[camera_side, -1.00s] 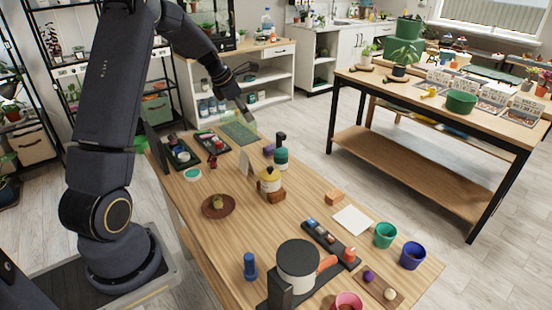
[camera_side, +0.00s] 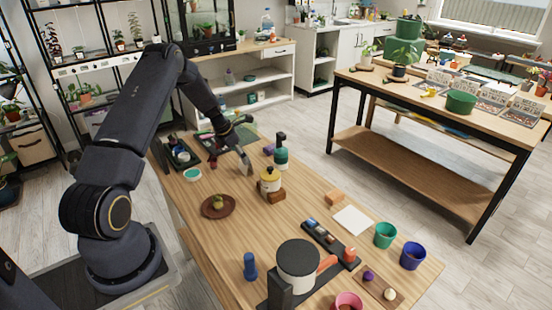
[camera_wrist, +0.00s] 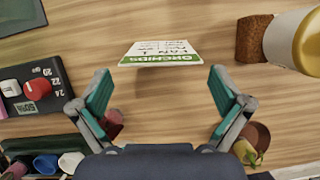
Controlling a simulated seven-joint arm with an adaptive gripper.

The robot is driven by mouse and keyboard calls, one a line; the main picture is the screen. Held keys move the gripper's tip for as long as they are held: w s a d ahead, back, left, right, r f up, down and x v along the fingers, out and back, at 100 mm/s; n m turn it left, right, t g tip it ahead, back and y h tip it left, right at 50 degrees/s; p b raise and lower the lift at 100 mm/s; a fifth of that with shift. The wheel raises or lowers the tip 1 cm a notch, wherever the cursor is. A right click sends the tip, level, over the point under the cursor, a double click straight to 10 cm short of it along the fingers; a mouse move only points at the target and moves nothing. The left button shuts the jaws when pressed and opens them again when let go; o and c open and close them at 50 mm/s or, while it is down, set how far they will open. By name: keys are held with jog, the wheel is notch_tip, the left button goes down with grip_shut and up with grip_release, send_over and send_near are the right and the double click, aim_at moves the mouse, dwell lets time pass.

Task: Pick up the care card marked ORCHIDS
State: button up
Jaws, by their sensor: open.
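The care card marked ORCHIDS (camera_wrist: 162,53) stands on the wooden table in the wrist view, white with a green band. Its lettering appears upside down. My gripper (camera_wrist: 160,90) is open, with one teal-padded finger on each side below the card in the picture. Nothing is between the fingers, and the card lies just beyond the fingertips. In the side view my gripper (camera_side: 246,163) is low over the table, left of the yellow and white jar (camera_side: 270,180). There the card is hidden or cannot be told apart from the gripper.
In the side view a brown saucer (camera_side: 205,208) holds a small plant. Bare wood surrounds the card.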

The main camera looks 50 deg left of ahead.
jog(key=x, duration=0.5)
jog(key=shift+r, duration=0.1)
jog(key=shift+c, duration=0.2)
jog(key=c, duration=0.7)
